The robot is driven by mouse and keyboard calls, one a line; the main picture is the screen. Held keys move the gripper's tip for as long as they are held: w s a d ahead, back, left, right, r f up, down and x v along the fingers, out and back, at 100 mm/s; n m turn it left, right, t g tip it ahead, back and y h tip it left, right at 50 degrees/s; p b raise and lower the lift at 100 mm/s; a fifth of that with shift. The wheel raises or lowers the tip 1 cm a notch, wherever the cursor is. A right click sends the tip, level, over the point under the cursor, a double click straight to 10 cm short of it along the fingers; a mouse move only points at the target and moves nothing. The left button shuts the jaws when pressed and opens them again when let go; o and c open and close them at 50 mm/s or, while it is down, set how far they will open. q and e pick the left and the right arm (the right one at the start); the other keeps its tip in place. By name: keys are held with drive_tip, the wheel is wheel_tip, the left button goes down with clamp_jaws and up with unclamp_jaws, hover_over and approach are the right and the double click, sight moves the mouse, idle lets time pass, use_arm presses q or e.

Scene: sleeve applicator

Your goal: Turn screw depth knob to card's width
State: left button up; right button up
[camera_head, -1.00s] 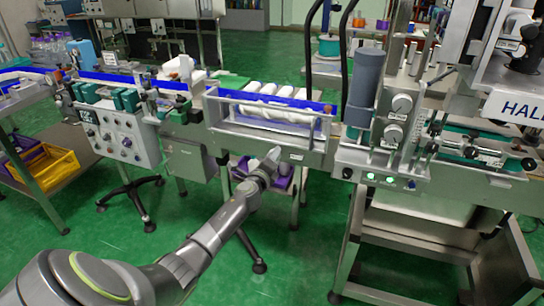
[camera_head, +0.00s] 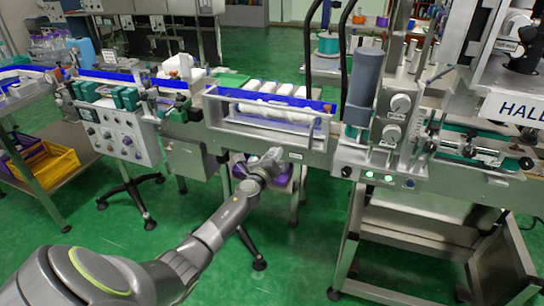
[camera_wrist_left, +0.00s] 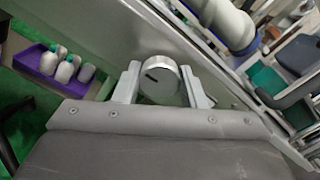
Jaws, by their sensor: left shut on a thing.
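A round silver knob (camera_wrist_left: 158,82) with a dark slot mark on its face sits between the two fingers of my left gripper (camera_wrist_left: 162,88) in the left wrist view. The fingers touch or nearly touch its sides, and the gripper is shut on it. In the head view my left gripper (camera_head: 272,160) is at the front of the conveyor frame, below the tray of white bottles. It hides the knob there. A small white label (camera_head: 296,156) is on the frame just right of it, too small to read. My right gripper is not in view.
A conveyor tray (camera_head: 268,125) with several white bottles is above the gripper. A purple bin (camera_wrist_left: 50,65) with bottles stands below the frame. A panel with two dials (camera_head: 401,104) is to the right. Green floor (camera_head: 300,240) lies open in front.

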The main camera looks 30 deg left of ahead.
use_arm(q)
drive_tip(key=shift+f, duration=0.15)
drive_tip(key=o, duration=0.7)
drive_tip(key=shift+p+v, duration=1.55)
drive_tip(key=shift+v, duration=7.2)
drive_tip(key=shift+w+d, duration=0.1)
